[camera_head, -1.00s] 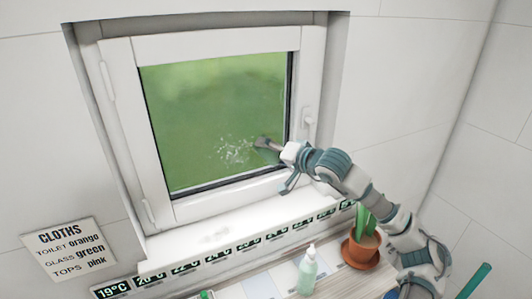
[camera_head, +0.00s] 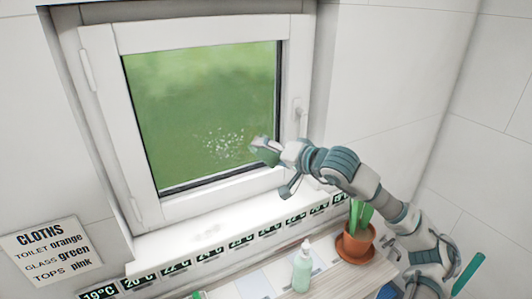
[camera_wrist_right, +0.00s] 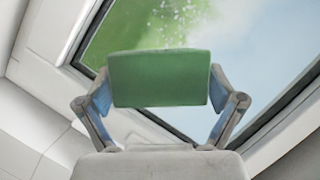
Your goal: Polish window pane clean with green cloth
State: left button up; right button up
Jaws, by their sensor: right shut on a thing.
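The window pane (camera_head: 190,100) sits in a white frame and shows blurred green outside. A patch of white specks (camera_head: 224,143) lies on its lower right part; specks also show at the top of the right wrist view (camera_wrist_right: 178,14). My right gripper (camera_head: 268,148) is at the pane's lower right, just right of the specks. It is shut on the green cloth (camera_wrist_right: 160,78), which spans between its two fingers in the wrist view. In the head view the cloth is small, and whether it touches the glass is unclear. My left gripper is out of view.
A window handle (camera_head: 298,108) is on the frame's right side. Below are a sill with a temperature strip (camera_head: 208,255), a pump bottle (camera_head: 303,268) and a potted plant (camera_head: 356,242) under my right arm. A cloth-colour sign (camera_head: 47,252) hangs at lower left.

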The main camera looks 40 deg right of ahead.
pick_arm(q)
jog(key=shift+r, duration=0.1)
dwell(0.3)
pick_arm(e)
jog(key=shift+w+a, duration=0.2)
jog(key=shift+a, duration=0.15)
jog(key=p, duration=0.8)
send_near(214, 162)
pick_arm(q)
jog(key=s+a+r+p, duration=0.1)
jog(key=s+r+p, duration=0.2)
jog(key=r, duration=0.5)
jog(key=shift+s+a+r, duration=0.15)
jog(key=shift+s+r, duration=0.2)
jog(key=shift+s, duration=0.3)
pick_arm(e)
jog(key=x, duration=0.5)
jog(key=shift+s+a+f, duration=0.1)
jog(key=shift+a+f, duration=0.05)
jog(key=shift+a, duration=0.15)
pick_arm(q)
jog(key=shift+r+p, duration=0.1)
jog(key=shift+p, duration=0.25)
pick_arm(e)
jog(key=shift+w+d, duration=0.2)
jog(key=shift+w, duration=0.7)
